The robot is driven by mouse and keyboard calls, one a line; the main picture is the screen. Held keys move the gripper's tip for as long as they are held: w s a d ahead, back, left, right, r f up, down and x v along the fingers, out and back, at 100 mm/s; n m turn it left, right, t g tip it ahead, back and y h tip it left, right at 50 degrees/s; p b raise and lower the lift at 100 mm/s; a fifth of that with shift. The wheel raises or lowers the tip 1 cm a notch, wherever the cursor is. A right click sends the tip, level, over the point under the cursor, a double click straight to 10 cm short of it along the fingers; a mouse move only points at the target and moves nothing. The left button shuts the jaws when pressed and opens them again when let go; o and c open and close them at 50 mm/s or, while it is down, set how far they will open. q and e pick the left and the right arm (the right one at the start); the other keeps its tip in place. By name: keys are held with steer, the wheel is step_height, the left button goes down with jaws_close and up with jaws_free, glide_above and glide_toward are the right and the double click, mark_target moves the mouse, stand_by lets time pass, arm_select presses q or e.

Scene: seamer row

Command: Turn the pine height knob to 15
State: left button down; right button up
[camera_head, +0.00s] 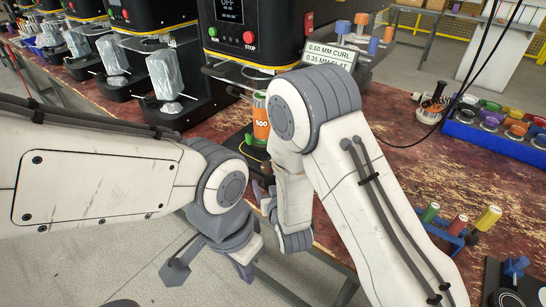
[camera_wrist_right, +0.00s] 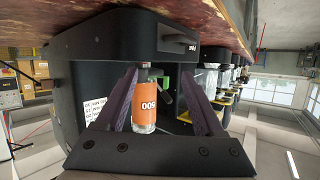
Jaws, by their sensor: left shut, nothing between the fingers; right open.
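An orange can marked 500 (camera_head: 261,128) stands at the nearest black seamer (camera_head: 262,35), partly hidden by my right arm. It also shows upside down in the right wrist view (camera_wrist_right: 146,105), beyond and between the fingers. Beside it there is a small green part (camera_wrist_right: 166,82); I cannot tell if this is the pine height knob, and no scale is readable. My right gripper (camera_wrist_right: 163,100) is open and empty, facing the can; the head view mostly hides it behind my arm. My left gripper (camera_head: 210,265) is shut and empty, low in front of the table edge.
More seamers with wrapped cans (camera_head: 165,75) line the table to the left. A sign (camera_head: 328,53) stands right of the nearest seamer.

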steer(key=w+t, duration=0.1)
steer(key=w, duration=0.2)
steer(key=w+t+p, duration=0.1)
steer(key=w, duration=0.2)
steer(key=w+d+t+p, duration=0.1)
steer(key=w+t, duration=0.1)
steer(key=w, duration=0.1)
steer(key=shift+w+d+r, duration=0.1)
steer(key=shift+w, duration=0.25)
jaws_close()
steer(key=shift+h+b, duration=0.3)
steer(key=shift+b, duration=0.15)
steer(key=shift+m, duration=0.3)
